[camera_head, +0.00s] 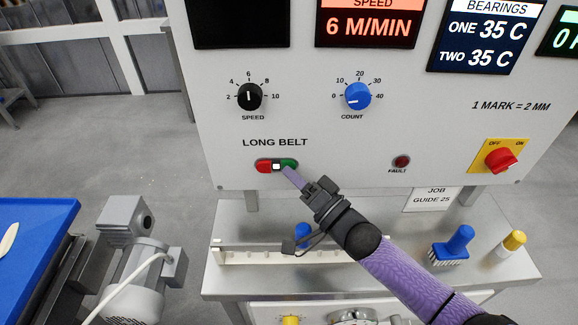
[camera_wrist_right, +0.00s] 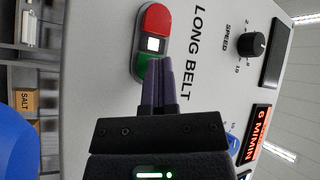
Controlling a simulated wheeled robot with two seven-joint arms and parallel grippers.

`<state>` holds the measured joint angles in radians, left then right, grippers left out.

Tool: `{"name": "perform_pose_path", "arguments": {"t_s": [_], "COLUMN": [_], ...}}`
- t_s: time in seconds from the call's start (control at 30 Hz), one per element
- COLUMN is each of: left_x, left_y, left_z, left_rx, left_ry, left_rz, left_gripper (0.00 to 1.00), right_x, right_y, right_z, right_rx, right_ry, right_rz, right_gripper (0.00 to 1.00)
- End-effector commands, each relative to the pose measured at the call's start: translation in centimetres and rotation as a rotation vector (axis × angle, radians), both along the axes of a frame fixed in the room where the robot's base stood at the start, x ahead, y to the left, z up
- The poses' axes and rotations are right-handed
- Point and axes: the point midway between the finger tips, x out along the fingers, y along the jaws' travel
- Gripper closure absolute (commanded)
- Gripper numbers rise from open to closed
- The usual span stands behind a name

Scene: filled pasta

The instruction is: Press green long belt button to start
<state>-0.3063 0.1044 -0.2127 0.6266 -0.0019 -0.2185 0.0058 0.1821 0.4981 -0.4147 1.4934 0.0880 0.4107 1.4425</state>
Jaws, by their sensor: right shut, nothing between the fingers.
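The long belt switch is a small plate with a red button, a white middle square and a green button (camera_head: 289,162), under the words LONG BELT on the grey panel (camera_head: 225,120). My right gripper (camera_head: 286,170) is shut and empty, with its purple fingertips at the green button. In the right wrist view the fingertips (camera_wrist_right: 164,62) lie beside the white square and partly cover the green button (camera_wrist_right: 143,66). I cannot tell whether they touch it. The red button (camera_wrist_right: 156,18) is clear of the fingers. My left gripper is not in view.
A black speed knob (camera_head: 249,96), a blue count knob (camera_head: 357,96), a fault lamp (camera_head: 401,161) and a red switch (camera_head: 501,159) are on the panel. Below is a metal shelf (camera_head: 400,275) with a blue brush (camera_head: 452,246). A blue belt (camera_head: 30,240) and motor (camera_head: 140,275) stand at left.

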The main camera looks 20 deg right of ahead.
Motion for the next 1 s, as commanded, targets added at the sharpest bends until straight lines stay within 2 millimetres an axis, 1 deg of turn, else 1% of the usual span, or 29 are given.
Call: {"name": "perform_pose_path", "arguments": {"t_s": [0.23, 0.57, 0.67, 1.0], "left_x": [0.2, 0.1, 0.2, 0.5], "left_y": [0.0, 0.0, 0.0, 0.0], "left_z": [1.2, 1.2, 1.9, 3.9], "left_rx": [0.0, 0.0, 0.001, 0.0], "left_ry": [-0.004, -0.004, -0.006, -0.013], "left_rz": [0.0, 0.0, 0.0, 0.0], "left_gripper": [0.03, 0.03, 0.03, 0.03], "right_x": [-1.2, -1.5, -2.2, -5.5], "right_y": [0.4, 0.4, 0.7, 1.6], "right_z": [0.2, 0.0, 0.2, 0.3], "right_rx": [0.001, 0.001, 0.001, 0.003], "right_ry": [0.001, 0.0, 0.001, 0.001], "right_rz": [0.0, 0.0, 0.001, 0.001], "right_gripper": [1.0, 1.0, 1.0, 1.0]}}
